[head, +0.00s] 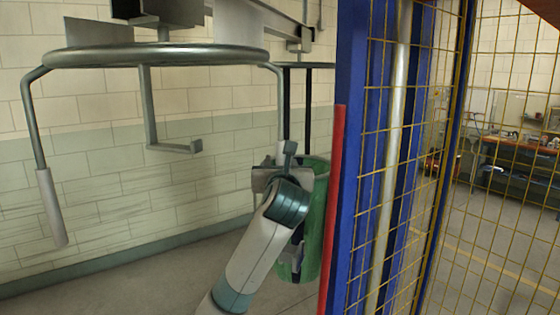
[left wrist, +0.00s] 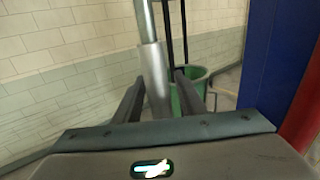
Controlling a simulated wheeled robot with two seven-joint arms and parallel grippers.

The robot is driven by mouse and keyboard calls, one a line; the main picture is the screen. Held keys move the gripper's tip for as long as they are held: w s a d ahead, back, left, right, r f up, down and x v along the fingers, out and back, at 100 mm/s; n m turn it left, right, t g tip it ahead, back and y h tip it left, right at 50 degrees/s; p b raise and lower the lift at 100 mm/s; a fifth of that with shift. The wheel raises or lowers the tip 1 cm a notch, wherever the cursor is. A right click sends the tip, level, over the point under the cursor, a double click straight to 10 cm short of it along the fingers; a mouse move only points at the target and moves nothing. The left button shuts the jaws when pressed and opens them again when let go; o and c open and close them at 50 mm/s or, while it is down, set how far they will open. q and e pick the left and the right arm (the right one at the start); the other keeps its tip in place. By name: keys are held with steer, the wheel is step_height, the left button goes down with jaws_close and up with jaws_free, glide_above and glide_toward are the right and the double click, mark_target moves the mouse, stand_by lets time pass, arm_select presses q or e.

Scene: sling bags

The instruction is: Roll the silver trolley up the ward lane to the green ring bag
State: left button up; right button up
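The silver trolley (head: 155,56) hangs from an overhead rail at upper left in the head view, a metal ring with handle bars bent down on both sides. A hook arm (head: 172,148) hangs below its middle. My left gripper (head: 275,172) is at the right-hand handle. In the left wrist view that handle's silver grip (left wrist: 155,80) stands between the fingers of my left gripper (left wrist: 158,80), with gaps showing beside it. The green ring bag (head: 316,215) hangs behind my gripper on dark straps, and also shows in the left wrist view (left wrist: 190,92). My right gripper is out of view.
A blue post with a red strip (head: 333,210) and a yellow mesh fence (head: 440,150) stand close on the right. A tiled wall (head: 100,130) runs along the left. A workbench (head: 510,160) stands beyond the mesh. The floor at lower left looks clear.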

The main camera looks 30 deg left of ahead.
arm_select(q)
steer(key=shift+c, duration=0.6)
jaws_close()
steer(key=shift+w, duration=0.1)
